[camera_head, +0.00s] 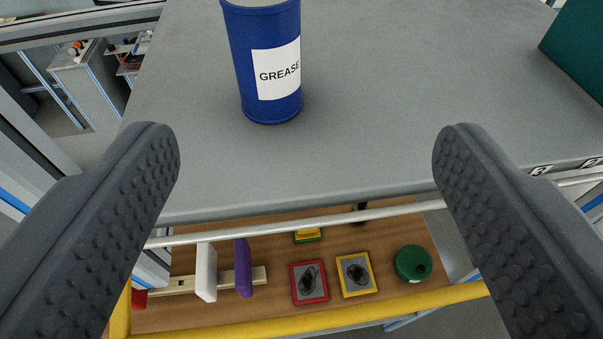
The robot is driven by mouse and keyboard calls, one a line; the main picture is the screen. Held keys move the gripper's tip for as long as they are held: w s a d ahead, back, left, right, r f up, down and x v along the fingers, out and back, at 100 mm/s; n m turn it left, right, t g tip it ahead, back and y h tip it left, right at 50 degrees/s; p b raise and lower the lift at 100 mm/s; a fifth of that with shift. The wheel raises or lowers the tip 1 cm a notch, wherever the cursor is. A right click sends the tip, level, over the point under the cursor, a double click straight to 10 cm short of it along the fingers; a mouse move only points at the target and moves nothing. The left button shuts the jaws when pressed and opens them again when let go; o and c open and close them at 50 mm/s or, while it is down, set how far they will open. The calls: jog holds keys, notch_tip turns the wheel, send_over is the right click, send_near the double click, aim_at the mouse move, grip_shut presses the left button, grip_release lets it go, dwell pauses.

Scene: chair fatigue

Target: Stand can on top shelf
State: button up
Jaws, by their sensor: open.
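A blue can (265,62) with a white label reading GREASE stands upright on a grey shelf top (400,120). Its top is cut off by the upper edge of the view. My gripper (305,160) is open, with its two dark, studded fingers wide apart at the left and right. Nothing is between the fingertips, and the can stands beyond them, a little left of the middle between them.
A dark green box (578,45) stands at the right on the grey top. Below its front edge are a metal rail (330,224) and a brown board (240,318) with a white block, a purple block, red and yellow framed pieces and a green round piece. The grey top's middle is clear.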

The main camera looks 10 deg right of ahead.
jog(key=s+f+n+y, duration=0.1)
jog(key=s+f+y, duration=0.1)
jog(key=s, duration=0.4)
jog(key=shift+s+a+n+t, duration=0.3)
jog(key=shift+s+n, duration=0.1)
jog(key=shift+f, duration=0.1)
notch_tip(320, 180, down, 15)
jog(key=b, duration=1.5)
